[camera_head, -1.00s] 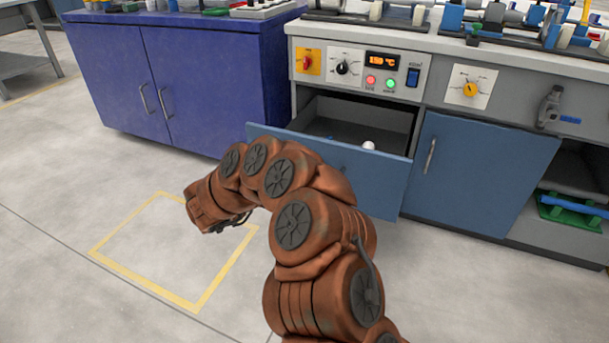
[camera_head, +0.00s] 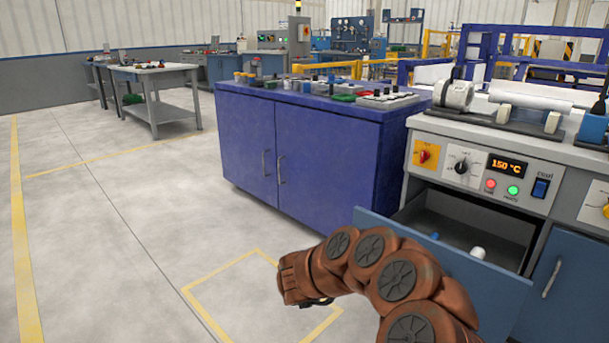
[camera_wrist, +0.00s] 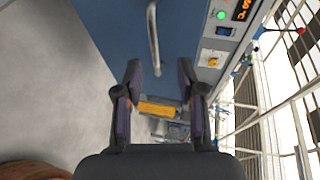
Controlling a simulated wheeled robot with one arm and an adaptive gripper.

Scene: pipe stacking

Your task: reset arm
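My arm is rust-brown and arches across the lower right of the head view, in front of the open drawer. Its end (camera_head: 295,280) points left over the yellow floor square; the fingers cannot be made out there. In the wrist view my gripper (camera_wrist: 160,70) shows two dark fingers spread apart, with nothing held between them. Beyond them are a blue cabinet door with a handle (camera_wrist: 153,40) and part of the control panel (camera_wrist: 213,62).
The open drawer (camera_head: 470,285) holds a small white piece (camera_head: 478,253) and a blue one (camera_head: 435,236). A dark blue cabinet (camera_head: 315,165) stands behind. A white pipe (camera_head: 530,95) lies on the bench at right. The floor at left (camera_head: 90,240) is clear.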

